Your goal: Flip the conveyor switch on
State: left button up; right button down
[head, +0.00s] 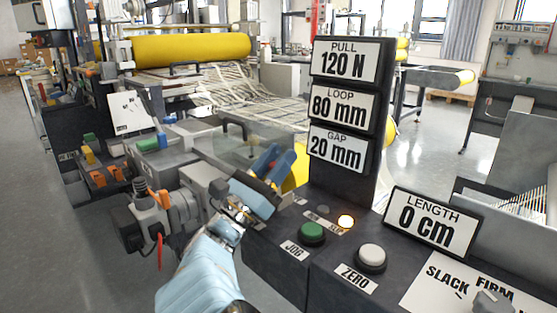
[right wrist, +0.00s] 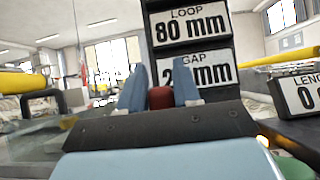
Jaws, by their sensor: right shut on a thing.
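My right gripper (head: 279,158) has blue fingers and stands over the left part of the dark control panel (head: 290,262). In the right wrist view its fingers (right wrist: 159,88) are shut on a red knob-like part (right wrist: 160,98), which I take to be the switch. In the head view the gripper hides this part, so its on or off position cannot be told. A glowing amber lamp (head: 346,221) sits just right of the gripper, beside partly hidden small labels. My left gripper is not in view.
The LENGTH sign (head: 432,221) reads 0 cm. Netting (head: 215,85) and a yellow roller (head: 190,47) lie behind.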

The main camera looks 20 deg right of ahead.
jog(key=c, duration=0.9)
grip_release()
jog(key=b+v, duration=0.1)
jog(key=v, duration=1.3)
jog(key=shift+b, duration=0.35)
jog(key=shift+w, duration=0.1)
